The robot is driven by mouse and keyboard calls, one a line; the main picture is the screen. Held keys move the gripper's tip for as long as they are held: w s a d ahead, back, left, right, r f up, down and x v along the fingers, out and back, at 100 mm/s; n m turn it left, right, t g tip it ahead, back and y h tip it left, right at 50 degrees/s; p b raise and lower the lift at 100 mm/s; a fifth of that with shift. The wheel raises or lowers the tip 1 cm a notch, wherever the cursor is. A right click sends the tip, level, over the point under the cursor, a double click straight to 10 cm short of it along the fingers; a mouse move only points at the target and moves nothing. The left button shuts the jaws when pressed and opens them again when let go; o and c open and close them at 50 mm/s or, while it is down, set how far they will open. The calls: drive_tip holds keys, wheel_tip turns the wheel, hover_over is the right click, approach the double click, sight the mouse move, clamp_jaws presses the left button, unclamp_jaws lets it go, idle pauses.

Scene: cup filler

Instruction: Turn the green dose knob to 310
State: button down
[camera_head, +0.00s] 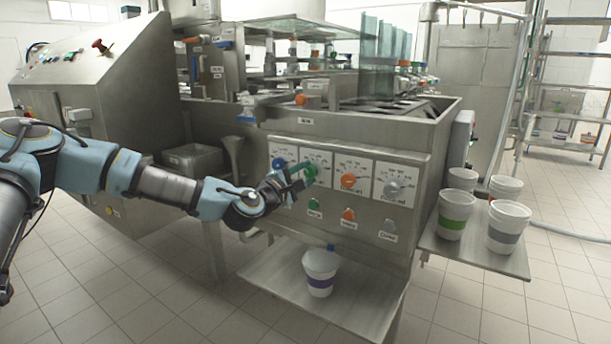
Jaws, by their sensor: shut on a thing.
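The green dose knob (309,173) is on the second dial plate from the left on the machine's steel front panel. My gripper (300,176) is at this knob and shut on it. My wrist and fingers cover the lower left of its dial, so the pointer and the number it stands at cannot be read.
A blue knob (279,163) is close on the left, an orange knob (348,181) and a grey knob (392,188) on the right. Green (314,204), orange (348,214) and grey buttons (389,226) sit below. A purple-banded cup (320,271) stands on the lower shelf (361,303). Several cups stand on the right shelf (470,254).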

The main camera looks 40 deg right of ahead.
drive_tip(key=shift+c, duration=2.1)
unclamp_jaws()
drive_tip(key=v, duration=1)
drive_tip(key=shift+a, duration=0.4)
drive_tip(key=shift+f, duration=0.1)
